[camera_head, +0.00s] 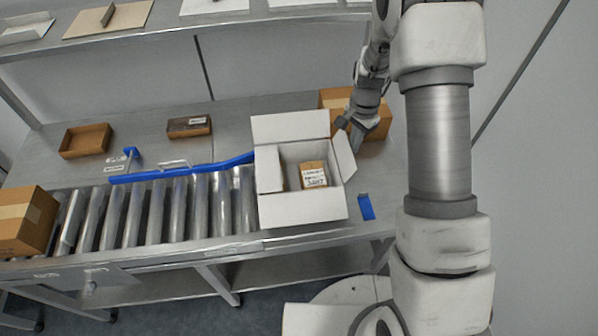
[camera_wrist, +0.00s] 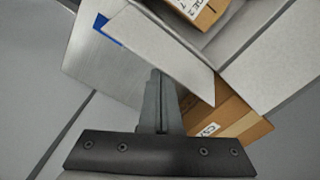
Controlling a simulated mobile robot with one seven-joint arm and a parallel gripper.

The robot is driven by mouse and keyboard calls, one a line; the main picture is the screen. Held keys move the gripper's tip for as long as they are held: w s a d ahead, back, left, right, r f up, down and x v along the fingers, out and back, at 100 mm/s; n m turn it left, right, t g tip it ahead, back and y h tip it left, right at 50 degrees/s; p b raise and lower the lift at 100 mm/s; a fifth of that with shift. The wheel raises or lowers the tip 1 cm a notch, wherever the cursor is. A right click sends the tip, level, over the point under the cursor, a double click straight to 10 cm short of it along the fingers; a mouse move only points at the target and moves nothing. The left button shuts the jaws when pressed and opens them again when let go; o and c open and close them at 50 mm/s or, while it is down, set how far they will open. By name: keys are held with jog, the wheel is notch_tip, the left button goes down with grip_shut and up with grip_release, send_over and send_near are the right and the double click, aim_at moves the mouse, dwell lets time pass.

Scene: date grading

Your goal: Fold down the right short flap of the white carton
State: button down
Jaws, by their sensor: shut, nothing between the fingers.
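The white carton (camera_head: 300,213) stands open at the right end of the roller conveyor. Its right short flap (camera_head: 343,157) stands up and leans outward; it also shows in the wrist view (camera_wrist: 165,58), just beyond my fingertips. The left short flap (camera_head: 269,170) lies inward over the opening. The back long flap (camera_head: 290,127) is raised. A brown labelled box (camera_head: 314,175) sits inside the carton. My gripper (camera_head: 341,124) is shut and empty, at the outer side of the right flap near its back end. Whether the fingertips touch the flap I cannot tell.
A brown box (camera_head: 372,119) stands behind the carton, close to my gripper; it shows in the wrist view (camera_wrist: 232,112). A blue item (camera_head: 366,207) lies right of the carton. A blue rail (camera_head: 185,171) runs along the rollers. A brown carton (camera_head: 27,222) is far left.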

jog(key=s+a, duration=0.1)
jog(key=a, duration=0.5)
jog(key=shift+r, duration=0.2)
jog(key=shift+s+a+p, duration=0.25)
jog(key=shift+a+p, duration=0.05)
jog(key=shift+a, duration=0.8)
jog(key=shift+f, duration=0.15)
jog(key=shift+f+b, duration=1.55)
jog(key=shift+f, duration=0.3)
notch_tip(320, 180, up, 11)
jog(key=p, duration=0.7)
jog(key=shift+r, duration=0.15)
